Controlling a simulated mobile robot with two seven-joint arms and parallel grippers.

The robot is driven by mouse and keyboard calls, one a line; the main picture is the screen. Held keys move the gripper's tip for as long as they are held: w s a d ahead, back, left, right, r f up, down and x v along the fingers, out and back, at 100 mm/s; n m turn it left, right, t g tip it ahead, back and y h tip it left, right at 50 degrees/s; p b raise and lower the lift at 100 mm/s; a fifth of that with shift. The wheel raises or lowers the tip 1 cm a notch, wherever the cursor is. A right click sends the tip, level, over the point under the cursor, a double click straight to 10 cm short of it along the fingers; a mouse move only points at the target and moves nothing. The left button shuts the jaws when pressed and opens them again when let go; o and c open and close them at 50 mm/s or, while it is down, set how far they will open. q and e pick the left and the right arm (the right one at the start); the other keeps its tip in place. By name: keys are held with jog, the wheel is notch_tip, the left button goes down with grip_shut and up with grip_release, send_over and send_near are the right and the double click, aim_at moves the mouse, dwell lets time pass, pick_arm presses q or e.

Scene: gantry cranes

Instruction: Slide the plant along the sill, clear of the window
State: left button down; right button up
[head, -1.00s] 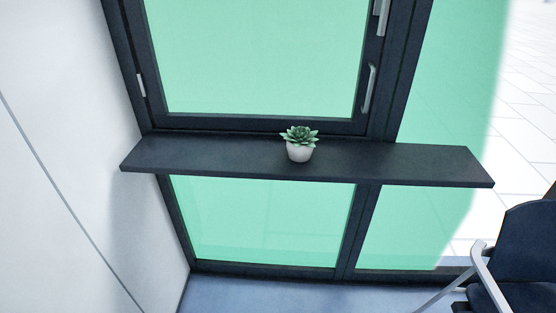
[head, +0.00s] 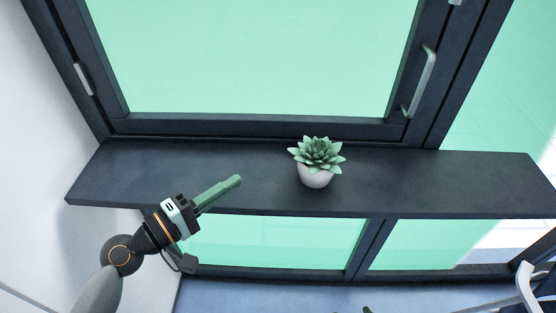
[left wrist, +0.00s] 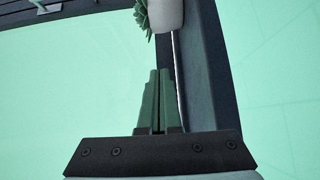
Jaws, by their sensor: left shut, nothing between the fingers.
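The plant (head: 316,163) is a green succulent in a small white pot. It stands upright on the dark sill (head: 440,180), in front of the right part of the window (head: 250,60), which looks shut. My left gripper (head: 238,179) has green fingers, shut and empty, and is to the left of the pot, apart from it. In the left wrist view the closed fingertips (left wrist: 159,72) point toward the white pot (left wrist: 165,14) at the top edge, where the plant is partly cut off.
The window handle (head: 428,75) is on the frame's right side, above and right of the plant. The sill is bare on both sides of the pot. A white wall (head: 30,120) borders the left. A chair's pale armrest (head: 525,285) shows at bottom right.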

pick_arm(q)
jog(key=p+x, duration=0.1)
jog(key=x, duration=0.6)
jog(key=shift+w+d+r+p, duration=0.1)
jog(key=shift+w+d+p, duration=0.15)
jog(key=shift+w+p, duration=0.05)
jog(key=shift+d+p, duration=0.45)
jog(key=shift+d, duration=1.5)
